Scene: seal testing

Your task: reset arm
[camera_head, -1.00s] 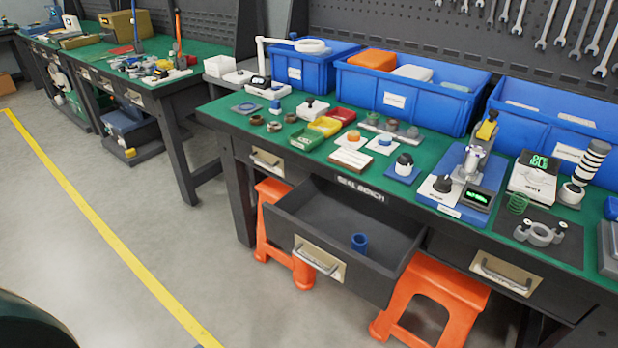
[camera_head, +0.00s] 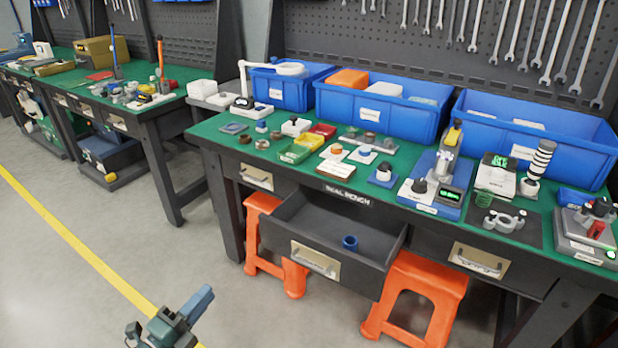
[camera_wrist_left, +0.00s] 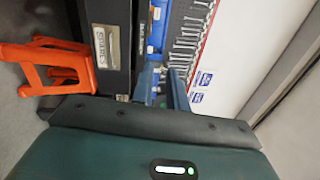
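My left gripper (camera_head: 175,322) shows at the bottom of the camera_head view, over the floor in front of the benches and left of the open drawer. In the left wrist view its two blue-grey fingers (camera_wrist_left: 163,82) stand apart with a gap and nothing between them. It is clear of the bench and touches nothing that I can see. My right gripper is not in view.
The green-topped seal bench (camera_head: 222,142) carries testers and small parts. Its drawer (camera_head: 330,270) is pulled out with a blue ring (camera_head: 350,243) inside. Orange stools (camera_head: 420,300) stand below. Blue bins (camera_head: 370,115) line the back. Floor (camera_head: 60,290) at left is free.

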